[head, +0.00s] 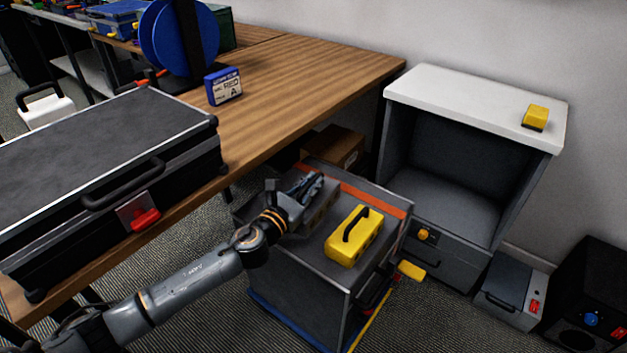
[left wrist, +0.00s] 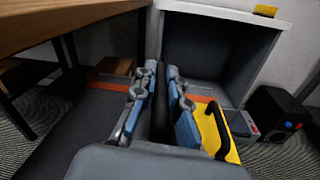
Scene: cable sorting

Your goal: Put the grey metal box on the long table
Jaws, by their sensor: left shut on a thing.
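The grey metal box (head: 321,207) is partly hidden behind my left gripper on top of a grey cabinet, left of a yellow case. My left gripper (head: 312,184) is shut on it from above. In the left wrist view, a dark handle-like bar (left wrist: 161,112) stands between the two fingers of my left gripper (left wrist: 163,75). I cannot tell whether the box touches the cabinet top. The long wooden table (head: 300,88) runs behind and to the left. My right gripper is not in view.
A yellow case (head: 354,238) with a black handle stands close beside the box on the cabinet (head: 300,275). A large black case (head: 95,150) covers the table's near end. A blue label box (head: 223,87) and blue reel (head: 185,38) stand farther back. Bare wood lies right of them.

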